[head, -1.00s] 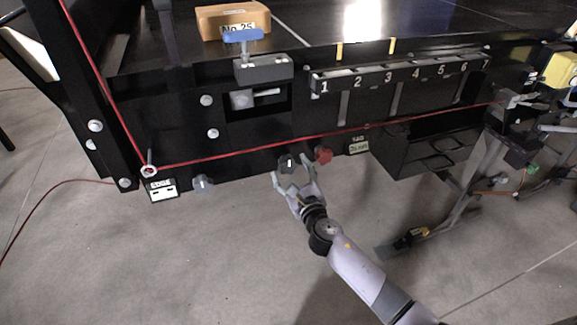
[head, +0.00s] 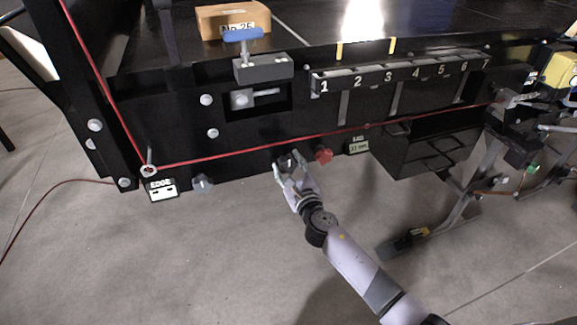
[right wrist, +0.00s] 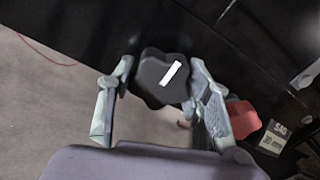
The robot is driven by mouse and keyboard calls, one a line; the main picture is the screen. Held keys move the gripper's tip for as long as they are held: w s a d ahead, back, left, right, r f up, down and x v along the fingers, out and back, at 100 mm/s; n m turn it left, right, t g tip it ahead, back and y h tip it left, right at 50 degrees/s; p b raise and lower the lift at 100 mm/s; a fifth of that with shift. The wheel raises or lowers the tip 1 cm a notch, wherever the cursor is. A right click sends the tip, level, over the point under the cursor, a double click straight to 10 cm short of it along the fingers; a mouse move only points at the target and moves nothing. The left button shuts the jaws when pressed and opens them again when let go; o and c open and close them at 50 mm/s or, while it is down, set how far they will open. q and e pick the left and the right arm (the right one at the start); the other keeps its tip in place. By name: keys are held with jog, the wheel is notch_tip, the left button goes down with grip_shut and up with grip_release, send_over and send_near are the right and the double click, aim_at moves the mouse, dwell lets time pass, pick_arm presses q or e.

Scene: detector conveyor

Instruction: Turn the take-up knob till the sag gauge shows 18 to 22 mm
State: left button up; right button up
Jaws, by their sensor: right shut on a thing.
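A dark lobed knob (right wrist: 162,78) with a white pointer mark sits on the lower edge of the black frame. In the head view the knob (head: 289,161) is partly covered by my right gripper (head: 287,172). In the right wrist view the right gripper (right wrist: 160,90) has one finger on each side of the knob and is shut on it. My left gripper is not in view.
A red knob (head: 323,155) sits close to the right finger. Another grey knob (head: 202,184) is left, beside the EDGE plate (head: 161,189). A red cord (head: 240,158) runs just above the knobs. Black drawers (head: 430,150) are at the right.

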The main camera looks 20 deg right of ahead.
jog(key=c, duration=0.4)
jog(key=shift+m, duration=0.3)
